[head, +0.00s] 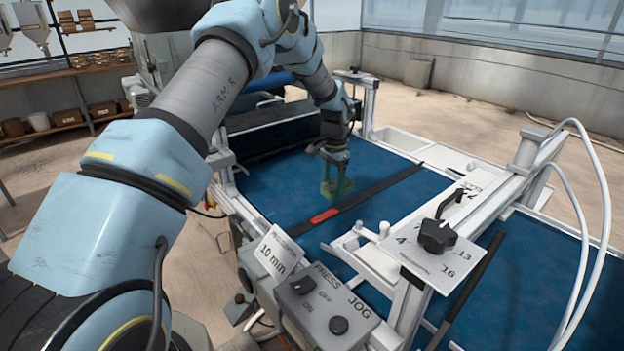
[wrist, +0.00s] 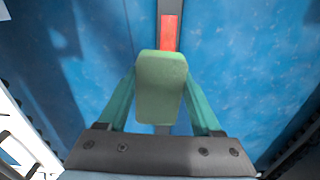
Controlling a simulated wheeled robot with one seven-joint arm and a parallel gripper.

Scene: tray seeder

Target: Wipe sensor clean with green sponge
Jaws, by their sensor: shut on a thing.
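The green sponge (wrist: 161,88) is a pale green block held between the two teal fingers of my gripper (wrist: 161,95). In the head view my gripper (head: 337,165) points down over the blue belt, and the sponge (head: 330,188) shows as a small green patch beneath it. I cannot tell whether the sponge touches the belt. A black strip with a red patch (head: 325,215) crosses the belt in front of the sponge. In the wrist view the red patch (wrist: 169,33) lies just beyond the sponge. I cannot make out for certain which part is the sensor.
The blue belt (head: 285,190) has free room around my gripper. A white frame (head: 480,220) with a black knob (head: 437,235) stands at the right. A "10 mm" card (head: 277,255) and a PRESS/JOG switch box (head: 325,310) stand at the near edge. White hoses (head: 600,220) hang at the right.

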